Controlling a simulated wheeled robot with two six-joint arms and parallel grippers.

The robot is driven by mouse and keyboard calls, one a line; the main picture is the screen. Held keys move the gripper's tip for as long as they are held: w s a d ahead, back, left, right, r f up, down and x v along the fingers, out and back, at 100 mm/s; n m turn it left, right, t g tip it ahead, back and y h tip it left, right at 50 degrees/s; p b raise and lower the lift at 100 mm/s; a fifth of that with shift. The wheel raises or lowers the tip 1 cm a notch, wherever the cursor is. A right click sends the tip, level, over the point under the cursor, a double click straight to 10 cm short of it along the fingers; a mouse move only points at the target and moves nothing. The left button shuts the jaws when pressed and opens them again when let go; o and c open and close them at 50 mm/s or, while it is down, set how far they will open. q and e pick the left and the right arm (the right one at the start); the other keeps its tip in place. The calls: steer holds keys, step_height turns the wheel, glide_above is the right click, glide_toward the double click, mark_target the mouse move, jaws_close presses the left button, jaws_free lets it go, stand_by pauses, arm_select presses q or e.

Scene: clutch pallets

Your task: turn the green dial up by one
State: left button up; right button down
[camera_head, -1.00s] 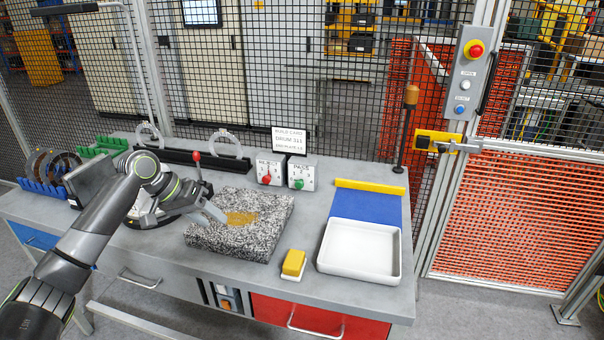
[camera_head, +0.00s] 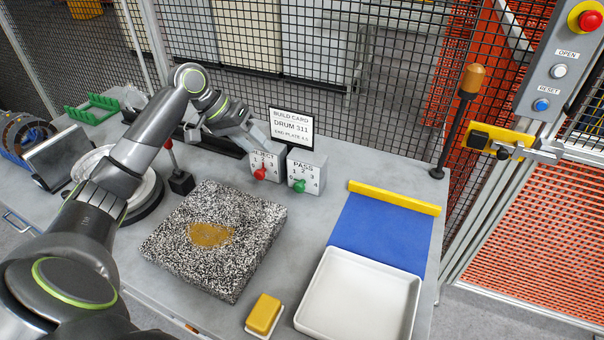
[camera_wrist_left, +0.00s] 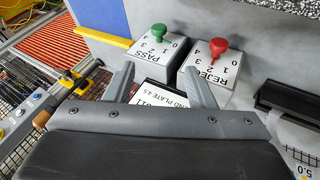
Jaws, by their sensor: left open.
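The green dial (camera_head: 299,186) sits on the front of the white PASS box (camera_head: 311,162), ringed by several printed numbers; I cannot read its setting. It also shows in the left wrist view as a green knob (camera_wrist_left: 158,31), beyond my fingertips. A red dial (camera_head: 260,174) sits on the REJECT box beside it, and shows in the wrist view (camera_wrist_left: 217,46). My left gripper (camera_head: 264,141) is open and empty, above and just behind the REJECT box in the head view. In the wrist view its two fingers (camera_wrist_left: 158,70) are spread apart, touching neither dial. My right gripper is out of view.
A build card sign (camera_head: 291,126) stands behind the boxes. A speckled block (camera_head: 185,250) lies in front. A blue mat (camera_head: 380,233), a white tray (camera_head: 355,300) and a yellow block (camera_head: 263,314) are to the right. A small red-topped lever (camera_head: 168,144) stands left.

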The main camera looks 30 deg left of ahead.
mark_target(296, 184)
arm_select(q)
steer(key=p+x, duration=0.2)
steer(key=x, duration=1.4)
steer(key=shift+s, duration=0.2)
steer(key=shift+w+d+f, duration=0.15)
steer(key=shift+d+f, duration=0.05)
steer(key=shift+f, duration=0.15)
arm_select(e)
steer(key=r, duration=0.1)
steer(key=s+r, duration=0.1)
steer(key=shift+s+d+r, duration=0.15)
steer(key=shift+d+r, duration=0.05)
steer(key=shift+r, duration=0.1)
